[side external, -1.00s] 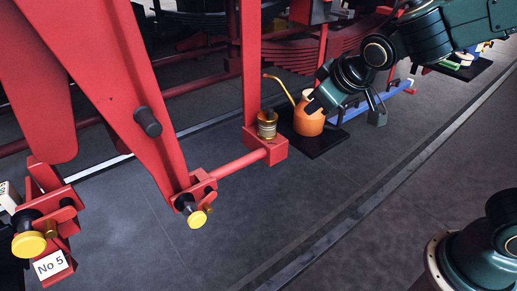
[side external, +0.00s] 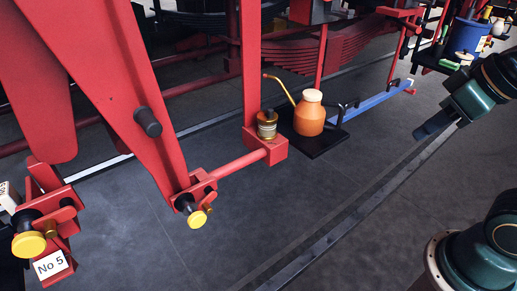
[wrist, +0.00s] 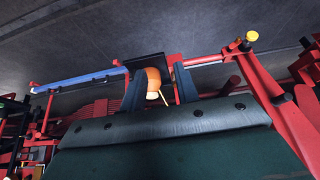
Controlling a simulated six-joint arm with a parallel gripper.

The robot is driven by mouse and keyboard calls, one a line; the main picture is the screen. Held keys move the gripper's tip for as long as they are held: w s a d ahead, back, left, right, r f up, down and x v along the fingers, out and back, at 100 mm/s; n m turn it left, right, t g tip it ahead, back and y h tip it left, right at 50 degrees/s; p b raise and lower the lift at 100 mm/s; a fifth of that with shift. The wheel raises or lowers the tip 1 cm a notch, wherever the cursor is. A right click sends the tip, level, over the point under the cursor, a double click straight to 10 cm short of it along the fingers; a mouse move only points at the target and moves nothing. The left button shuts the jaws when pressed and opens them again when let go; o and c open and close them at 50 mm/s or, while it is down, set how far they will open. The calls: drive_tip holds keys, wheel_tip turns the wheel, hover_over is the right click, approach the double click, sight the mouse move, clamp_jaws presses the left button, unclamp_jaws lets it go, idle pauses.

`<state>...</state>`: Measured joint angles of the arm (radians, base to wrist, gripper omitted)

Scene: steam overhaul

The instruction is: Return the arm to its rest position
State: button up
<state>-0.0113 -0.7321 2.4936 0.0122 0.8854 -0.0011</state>
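My gripper (side external: 432,124) hangs in the air at the right of the side view, well clear of the orange oil can (side external: 309,116). In the wrist view its two fingers (wrist: 158,76) stand apart with nothing held between them. The oil can also shows in the wrist view (wrist: 153,79), farther off behind the gap between the fingers. The can stands upright on a black tray (side external: 322,146), its thin spout pointing up and left. The resting pose itself is not marked in the frames.
Red framework (side external: 252,65) fills the left and back, with a brass-coloured cup (side external: 267,124) beside the can. A blue bar (side external: 372,103) lies behind the tray. A blue bucket (side external: 466,38) stands at the back right. The grey floor (side external: 330,220) in front is open.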

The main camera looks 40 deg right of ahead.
drive_tip(key=shift+s, duration=0.3)
drive_tip(key=shift+w, duration=0.15)
clamp_jaws()
drive_tip(key=w+a+f+n+y, duration=0.1)
drive_tip(key=w+a+f+n, duration=0.2)
drive_tip(key=w+a+n, duration=0.3)
drive_tip(key=w+a+f+n+y, duration=0.1)
drive_tip(key=w+a+f+n, duration=0.2)
drive_tip(key=w+a, duration=0.45)
drive_tip(key=w+a+f+n+y, duration=0.2)
drive_tip(key=a+f+n, duration=0.5)
drive_tip(key=a+f, duration=0.4)
drive_tip(key=a, duration=0.4)
drive_tip(key=shift+a+n+y, duration=0.3)
drive_tip(key=shift+n, duration=0.1)
